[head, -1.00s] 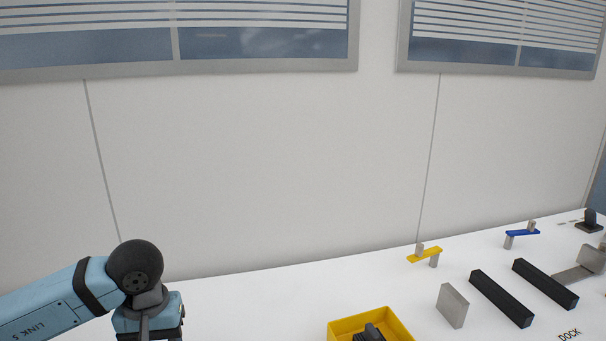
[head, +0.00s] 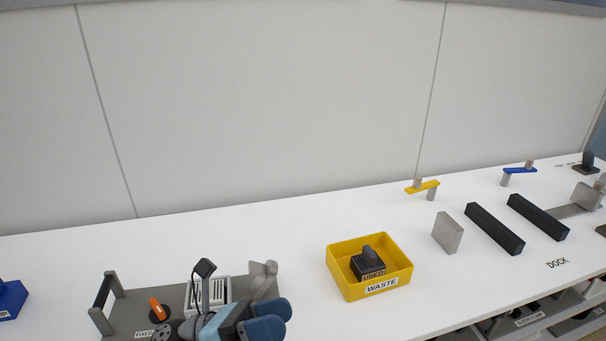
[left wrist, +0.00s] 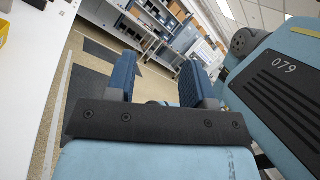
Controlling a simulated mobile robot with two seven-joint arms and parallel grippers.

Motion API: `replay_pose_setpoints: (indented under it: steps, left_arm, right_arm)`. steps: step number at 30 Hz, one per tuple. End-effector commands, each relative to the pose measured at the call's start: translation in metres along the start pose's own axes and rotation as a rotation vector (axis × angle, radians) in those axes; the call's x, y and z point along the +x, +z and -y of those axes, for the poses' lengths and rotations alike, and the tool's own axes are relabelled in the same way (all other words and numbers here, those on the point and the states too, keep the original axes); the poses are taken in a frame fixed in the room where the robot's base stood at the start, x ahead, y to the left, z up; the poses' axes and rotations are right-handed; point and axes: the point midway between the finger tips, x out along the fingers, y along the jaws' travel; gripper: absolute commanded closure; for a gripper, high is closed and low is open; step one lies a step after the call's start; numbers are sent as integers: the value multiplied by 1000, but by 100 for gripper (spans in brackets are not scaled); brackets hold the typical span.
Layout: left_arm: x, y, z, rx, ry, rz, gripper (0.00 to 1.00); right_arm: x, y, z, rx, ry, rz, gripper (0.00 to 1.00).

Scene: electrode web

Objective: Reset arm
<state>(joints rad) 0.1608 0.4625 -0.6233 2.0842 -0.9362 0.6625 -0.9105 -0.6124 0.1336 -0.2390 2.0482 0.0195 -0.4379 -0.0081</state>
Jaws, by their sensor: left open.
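My left gripper (head: 262,318) shows at the bottom of the head view, its two blue fingers pointing right, in front of a grey fixture tray. In the left wrist view, my left gripper (left wrist: 157,78) is open, with nothing between its blue fingers and floor and shelving beyond. My right gripper is in neither view.
The grey fixture (head: 135,310) has upright parts and is partly hidden by my arm. A yellow WASTE bin (head: 340,285) holds a black USED block (head: 368,265). Black bars (head: 495,228), a grey plate (head: 447,233) and a yellow lever (head: 423,187) stand right.

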Motion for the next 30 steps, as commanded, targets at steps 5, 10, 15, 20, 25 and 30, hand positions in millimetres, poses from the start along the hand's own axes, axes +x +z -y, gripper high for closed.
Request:
replay_pose_setpoints:
  steps: [5,10,15,20,25,30]
  left_arm:
    - [-56,-21,-53,-691,216,536,52]
    - [-141,-91,-99,-1339,376,1058,52]
    - [-205,-176,-108,-1786,465,1470,52]
    - [-243,-246,-95,-2073,511,1781,52]
    - [-243,-238,-68,-2162,525,1894,52]
    - [-232,-207,-46,-2146,534,1889,52]
  right_arm:
    - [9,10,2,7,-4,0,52]
    - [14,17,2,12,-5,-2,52]
    - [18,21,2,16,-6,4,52]
    - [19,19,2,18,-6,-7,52]
    - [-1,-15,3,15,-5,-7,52]
    - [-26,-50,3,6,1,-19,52]
